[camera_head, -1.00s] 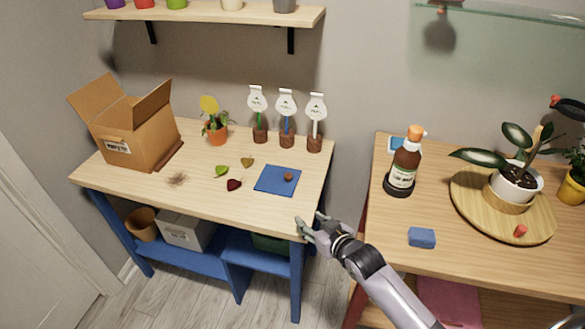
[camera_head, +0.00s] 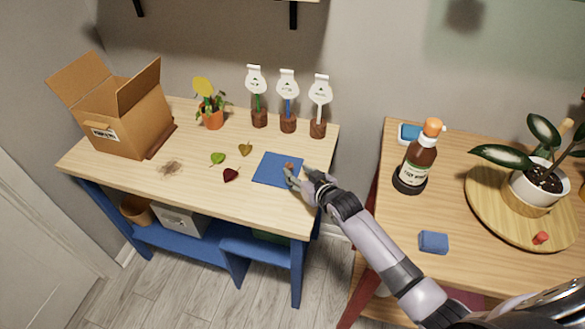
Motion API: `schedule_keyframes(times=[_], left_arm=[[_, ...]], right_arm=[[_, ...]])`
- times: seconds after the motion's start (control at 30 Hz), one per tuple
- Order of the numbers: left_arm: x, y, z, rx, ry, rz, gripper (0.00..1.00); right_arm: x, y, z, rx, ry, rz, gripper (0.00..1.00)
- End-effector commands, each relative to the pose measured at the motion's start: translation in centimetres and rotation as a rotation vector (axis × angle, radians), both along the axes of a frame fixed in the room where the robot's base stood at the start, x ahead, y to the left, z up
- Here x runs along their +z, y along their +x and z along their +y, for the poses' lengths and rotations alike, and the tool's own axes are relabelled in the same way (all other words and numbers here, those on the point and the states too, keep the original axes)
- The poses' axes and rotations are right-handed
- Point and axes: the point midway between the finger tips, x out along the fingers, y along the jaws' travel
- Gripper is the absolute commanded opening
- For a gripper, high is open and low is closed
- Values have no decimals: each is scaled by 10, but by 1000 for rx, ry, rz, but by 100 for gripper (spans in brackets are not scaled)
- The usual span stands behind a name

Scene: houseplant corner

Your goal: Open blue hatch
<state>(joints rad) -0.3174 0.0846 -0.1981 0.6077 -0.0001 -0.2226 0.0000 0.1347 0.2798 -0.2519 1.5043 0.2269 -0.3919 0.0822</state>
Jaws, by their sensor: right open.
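The blue hatch (camera_head: 270,170) is a flat blue square set on the top of the left wooden table, near its right end. A small brown-orange knob (camera_head: 289,166) shows at its right side, partly hidden by my gripper. The hatch lies flat, closed. My right gripper (camera_head: 290,178) is open at the right edge of the hatch, with its fingers around or just beside the knob; I cannot tell whether they touch it. My left gripper is not in view.
An open cardboard box (camera_head: 122,118), a potted plant (camera_head: 212,118) and three plant markers (camera_head: 288,120) stand along the back of the left table. Loose leaves (camera_head: 231,175) lie left of the hatch. The right table holds a brown bottle (camera_head: 417,165), a blue sponge (camera_head: 433,243) and a potted plant (camera_head: 537,188).

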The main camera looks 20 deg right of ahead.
Motion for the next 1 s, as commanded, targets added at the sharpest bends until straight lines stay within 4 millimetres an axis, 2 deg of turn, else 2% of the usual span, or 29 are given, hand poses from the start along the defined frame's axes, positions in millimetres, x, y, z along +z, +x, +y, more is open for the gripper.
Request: schedule_keyframes(times=[0.13, 0.3, 0.37, 0.73, 1.0], left_arm=[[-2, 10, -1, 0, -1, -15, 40], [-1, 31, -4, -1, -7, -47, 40], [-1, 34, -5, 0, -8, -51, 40], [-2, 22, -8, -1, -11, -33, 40], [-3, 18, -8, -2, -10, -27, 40]], right_arm=[[-9, 21, 5, 0, 2, 0, 41], [-15, 35, 7, 0, 1, 0, 41], [-16, 38, 7, 0, 0, 0, 41], [-17, 40, 8, 0, 0, 1, 41], [-17, 40, 8, 0, 0, 0, 23]])
